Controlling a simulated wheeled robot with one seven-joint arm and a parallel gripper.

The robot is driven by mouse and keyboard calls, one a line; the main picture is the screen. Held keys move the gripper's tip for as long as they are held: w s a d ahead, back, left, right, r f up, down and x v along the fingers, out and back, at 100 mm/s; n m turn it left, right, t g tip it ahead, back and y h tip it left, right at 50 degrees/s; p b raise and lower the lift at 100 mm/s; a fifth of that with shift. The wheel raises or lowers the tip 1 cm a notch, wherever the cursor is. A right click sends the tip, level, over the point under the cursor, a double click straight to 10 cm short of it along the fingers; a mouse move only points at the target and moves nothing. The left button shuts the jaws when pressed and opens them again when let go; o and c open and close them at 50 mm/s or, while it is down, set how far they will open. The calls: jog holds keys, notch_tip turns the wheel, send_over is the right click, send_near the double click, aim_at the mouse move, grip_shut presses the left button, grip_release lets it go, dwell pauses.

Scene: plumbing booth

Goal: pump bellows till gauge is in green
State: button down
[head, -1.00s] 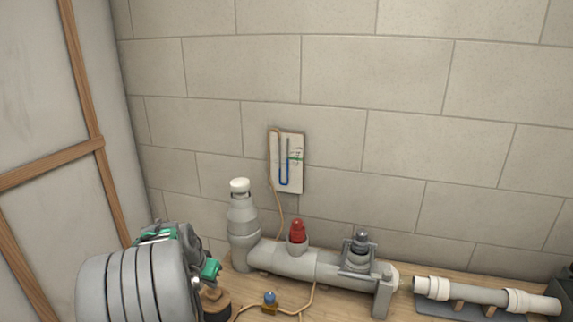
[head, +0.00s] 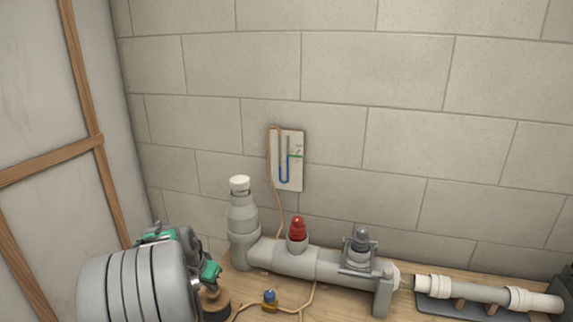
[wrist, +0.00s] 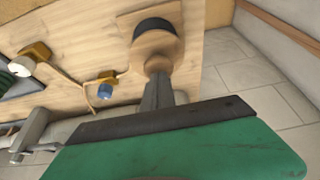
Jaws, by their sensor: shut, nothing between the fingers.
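The bellows, with a round wooden top and knob (wrist: 158,63) and a dark band (wrist: 154,27), stands on the wooden bench. In the head view the bellows (head: 214,303) is partly hidden behind my arm. My gripper (wrist: 157,94), with green parts, is shut and empty. Its fingertips are right at the bellows knob; whether they touch it I cannot tell. The gauge (head: 287,160) is a pale wall plate with a U-shaped tube, blue liquid in the bend and a green mark beside the right leg. The exact liquid level is too small to read.
A grey pipe assembly (head: 274,259) with a white-capped upright, a red plug (head: 298,229) and a clamped grey fitting (head: 361,247) stands behind. A blue-handled valve (head: 270,299) sits on the tan hose in front. A separate pipe (head: 478,294) lies at the right.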

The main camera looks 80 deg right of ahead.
jog(key=shift+f+b, duration=0.65)
jog(key=shift+f, duration=0.4)
jog(key=shift+r+p, duration=1.1)
jog(key=shift+r, duration=0.8)
